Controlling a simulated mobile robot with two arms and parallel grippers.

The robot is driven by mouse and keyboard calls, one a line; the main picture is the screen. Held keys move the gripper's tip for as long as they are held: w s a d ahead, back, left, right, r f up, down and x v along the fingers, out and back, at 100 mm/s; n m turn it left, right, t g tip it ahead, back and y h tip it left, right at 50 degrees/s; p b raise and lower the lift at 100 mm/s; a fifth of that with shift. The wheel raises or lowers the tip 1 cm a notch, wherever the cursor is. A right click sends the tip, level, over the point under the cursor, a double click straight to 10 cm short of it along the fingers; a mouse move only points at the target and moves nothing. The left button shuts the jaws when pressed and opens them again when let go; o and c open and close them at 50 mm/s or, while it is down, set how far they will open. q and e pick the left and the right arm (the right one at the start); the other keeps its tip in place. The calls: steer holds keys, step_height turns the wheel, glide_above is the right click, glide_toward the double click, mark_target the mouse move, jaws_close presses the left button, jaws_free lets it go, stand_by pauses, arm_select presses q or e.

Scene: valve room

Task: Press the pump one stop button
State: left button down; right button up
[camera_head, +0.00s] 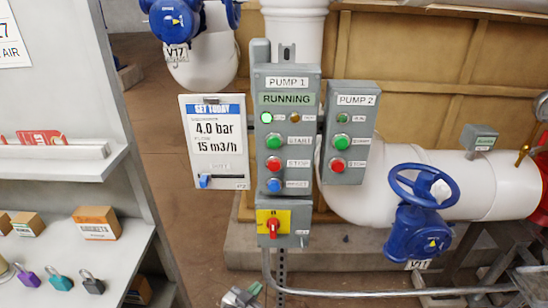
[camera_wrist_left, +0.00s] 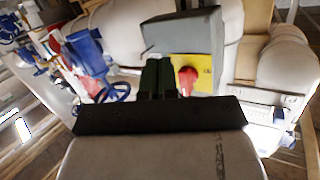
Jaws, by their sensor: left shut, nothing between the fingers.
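The PUMP 1 control box (camera_head: 286,82) is grey and hangs upright in the middle of the head view, with a RUNNING sign and a lit green lamp. Its red stop button (camera_head: 273,163) sits below the green start button (camera_head: 274,141) and above a blue button (camera_head: 274,185). My left gripper (camera_head: 240,297) is low at the bottom edge of the head view, below the box and apart from it. In the left wrist view its dark green fingers (camera_wrist_left: 157,78) are shut and empty. The stop button cannot be made out there. My right gripper is not in view.
The PUMP 2 box (camera_head: 353,99) with its own red button (camera_head: 338,164) stands close on the right. A red switch on a yellow plate (camera_head: 284,217) is below PUMP 1. A card (camera_head: 215,165) hangs left. A blue handwheel (camera_head: 423,186) and a shelf (camera_head: 70,165) flank the boxes.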

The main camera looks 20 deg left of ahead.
mark_target(274, 165)
arm_select(q)
steer(key=w+d+r+m+t+h+p, duration=0.1)
steer(key=r+t+h+p, duration=0.1)
steer(key=r, duration=1.4)
steer(key=w+d+r+m+t+h+p, duration=0.1)
steer(key=d+r+t+h, duration=0.1)
steer(key=r, duration=1.3)
steer(key=t+h, duration=0.1)
steer(key=t, duration=0.1)
steer(key=shift+w+d+r+m+t+p, duration=0.3)
steer(key=shift+w+r+p, duration=0.05)
steer(key=shift+r+p, duration=0.05)
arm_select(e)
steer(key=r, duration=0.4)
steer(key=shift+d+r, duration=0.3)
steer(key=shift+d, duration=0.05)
arm_select(q)
steer(key=shift+w, duration=0.15)
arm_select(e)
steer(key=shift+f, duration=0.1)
